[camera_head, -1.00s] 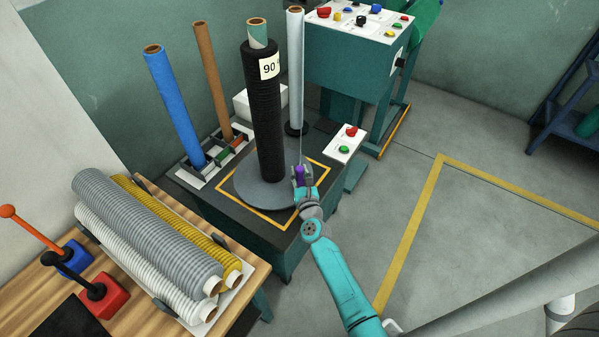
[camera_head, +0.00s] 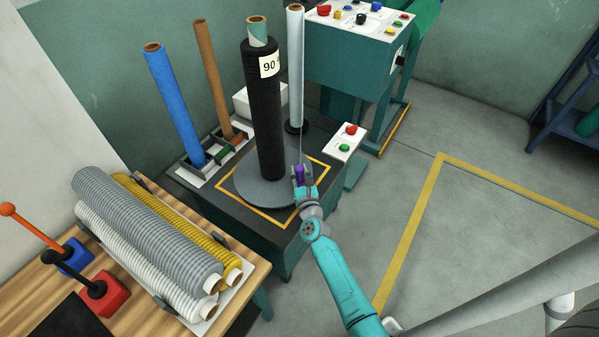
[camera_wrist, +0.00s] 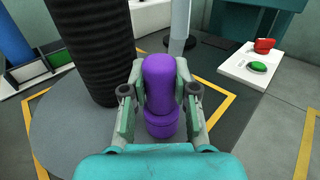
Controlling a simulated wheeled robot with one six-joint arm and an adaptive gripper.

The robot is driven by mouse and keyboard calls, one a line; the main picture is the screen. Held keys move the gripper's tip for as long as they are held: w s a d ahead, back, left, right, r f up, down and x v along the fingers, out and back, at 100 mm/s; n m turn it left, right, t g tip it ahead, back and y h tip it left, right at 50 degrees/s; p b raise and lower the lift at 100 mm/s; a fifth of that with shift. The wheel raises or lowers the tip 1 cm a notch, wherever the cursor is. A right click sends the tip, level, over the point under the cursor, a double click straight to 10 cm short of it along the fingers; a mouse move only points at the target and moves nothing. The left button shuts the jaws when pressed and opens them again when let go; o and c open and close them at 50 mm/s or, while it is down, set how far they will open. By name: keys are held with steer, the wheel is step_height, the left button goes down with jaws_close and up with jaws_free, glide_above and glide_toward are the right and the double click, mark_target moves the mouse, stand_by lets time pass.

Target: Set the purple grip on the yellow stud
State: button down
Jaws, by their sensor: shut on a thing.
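The purple grip (camera_wrist: 160,84) is a rounded upright piece with a wider lower part. My gripper (camera_wrist: 160,76) is shut on it, with one finger on each side, in the wrist view. In the head view the purple grip (camera_head: 299,174) shows small at the end of my arm. My gripper (camera_head: 304,182) is over the right front part of the round turntable plate, close to the black roll. I cannot make out for sure which yellow part is the stud; a small yellow piece (camera_head: 337,16) shows on the far control panel.
The tall black roll (camera_head: 265,120) stands on the grey turntable (camera_head: 255,192), left of my gripper. A white pole (camera_head: 296,70) rises behind. A white button box (camera_head: 345,143) with red and green buttons is at right. Netting rolls and levers lie on the wooden bench (camera_head: 240,290).

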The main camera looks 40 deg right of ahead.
steer(key=shift+f, duration=0.8)
steer(key=c, duration=0.8)
jaws_free()
steer(key=v, duration=1.2)
